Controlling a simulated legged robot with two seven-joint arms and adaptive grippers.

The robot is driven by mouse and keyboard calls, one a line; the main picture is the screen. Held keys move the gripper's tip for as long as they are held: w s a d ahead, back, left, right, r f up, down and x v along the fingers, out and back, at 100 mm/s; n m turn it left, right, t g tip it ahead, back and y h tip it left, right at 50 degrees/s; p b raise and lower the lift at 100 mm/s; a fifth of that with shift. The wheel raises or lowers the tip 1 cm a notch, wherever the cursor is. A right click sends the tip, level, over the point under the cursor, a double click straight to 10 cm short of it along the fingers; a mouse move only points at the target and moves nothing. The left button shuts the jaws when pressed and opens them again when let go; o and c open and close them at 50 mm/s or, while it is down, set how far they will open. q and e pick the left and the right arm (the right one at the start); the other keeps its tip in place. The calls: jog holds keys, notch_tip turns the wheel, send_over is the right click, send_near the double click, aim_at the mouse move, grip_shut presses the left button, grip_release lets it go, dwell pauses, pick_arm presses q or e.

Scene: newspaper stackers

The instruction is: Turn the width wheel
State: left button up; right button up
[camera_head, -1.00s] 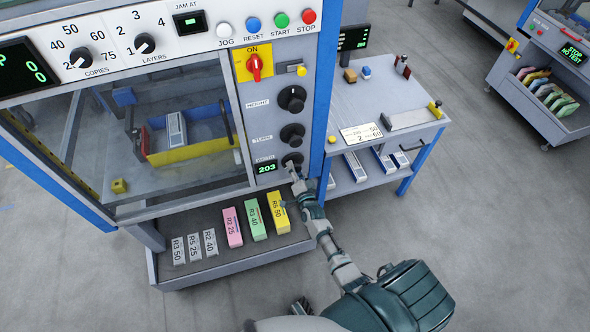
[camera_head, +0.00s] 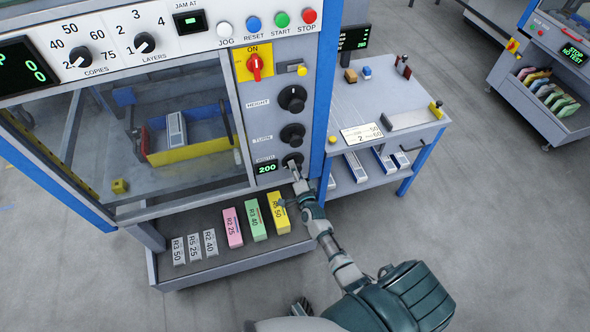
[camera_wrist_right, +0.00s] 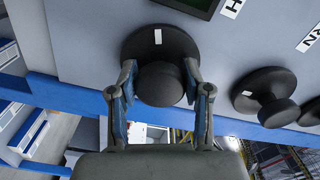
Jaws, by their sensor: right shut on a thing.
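The width wheel (camera_head: 291,158) is the lowest of three black wheels on the grey machine panel, beside a green display (camera_head: 267,168) that reads 200. My right gripper (camera_head: 295,172) is at this wheel and covers part of it. In the right wrist view the wheel's round hub (camera_wrist_right: 162,84) sits between the two fingers of my right gripper (camera_wrist_right: 161,92), which is shut on it. A white mark (camera_wrist_right: 158,36) shows on the wheel's disc. My left gripper does not show.
The turn wheel (camera_head: 292,134) and height wheel (camera_head: 292,98) are above it. A red switch (camera_head: 254,66) is higher up. Below, a shelf (camera_head: 180,272) holds several coloured blocks. A grey side table (camera_head: 390,95) stands to the right, with open floor in front.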

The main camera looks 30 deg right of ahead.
jog(key=o, duration=1)
jog(key=shift+s+a+f, duration=0.15)
jog(key=shift+f, duration=0.3)
jog(key=shift+o, duration=0.7)
jog(key=shift+r, duration=0.2)
jog(key=v, duration=1.1)
jog(key=shift+s, duration=0.35)
jog(key=shift+f, duration=0.1)
